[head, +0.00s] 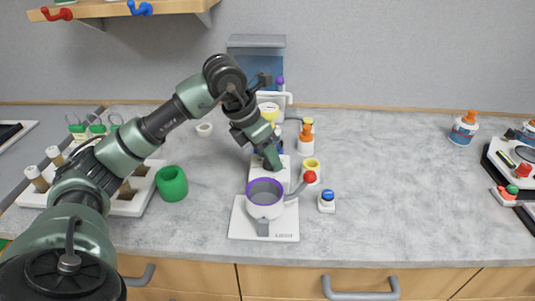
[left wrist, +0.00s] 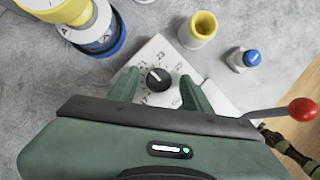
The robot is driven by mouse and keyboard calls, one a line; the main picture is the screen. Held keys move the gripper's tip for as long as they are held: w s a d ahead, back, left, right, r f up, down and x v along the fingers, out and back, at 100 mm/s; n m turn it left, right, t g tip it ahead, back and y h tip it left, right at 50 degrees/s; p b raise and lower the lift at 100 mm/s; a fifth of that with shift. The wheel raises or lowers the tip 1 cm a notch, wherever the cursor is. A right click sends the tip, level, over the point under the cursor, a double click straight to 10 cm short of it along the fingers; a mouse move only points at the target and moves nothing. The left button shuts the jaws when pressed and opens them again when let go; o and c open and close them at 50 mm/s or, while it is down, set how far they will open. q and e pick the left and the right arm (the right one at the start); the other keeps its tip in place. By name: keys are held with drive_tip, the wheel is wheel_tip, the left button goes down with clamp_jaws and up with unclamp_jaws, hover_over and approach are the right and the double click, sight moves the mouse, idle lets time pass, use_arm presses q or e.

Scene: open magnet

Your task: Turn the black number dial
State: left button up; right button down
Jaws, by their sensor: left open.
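The black number dial (left wrist: 158,79) is a small round knob with a white pointer mark. It sits on a white plate with printed numbers around it, "21" and "23" among them. My left gripper (left wrist: 160,88) is open, with one green finger on each side of the dial; I cannot tell whether they touch it. In the head view my left gripper (head: 271,160) points down at the white device (head: 284,180), and the dial is hidden there. My right gripper is not in view.
A red-knobbed lever (head: 309,178) sticks out right. A yellow-topped cup (head: 312,168) and blue-capped bottle (head: 327,201) stand right of the device. A green cup (head: 171,184) stands left. The counter's right middle is clear.

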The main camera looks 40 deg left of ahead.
use_arm(q)
clamp_jaws()
drive_tip(key=shift+a+m, duration=0.1)
drive_tip(key=shift+m, duration=0.6)
drive_tip(key=m+g+h, duration=0.1)
drive_tip(key=m, duration=0.2)
drive_tip(key=shift+w+m, duration=0.15)
drive_tip(key=shift+m, duration=0.15)
unclamp_jaws()
drive_tip(key=v, duration=0.8)
drive_tip(key=shift+a, duration=0.15)
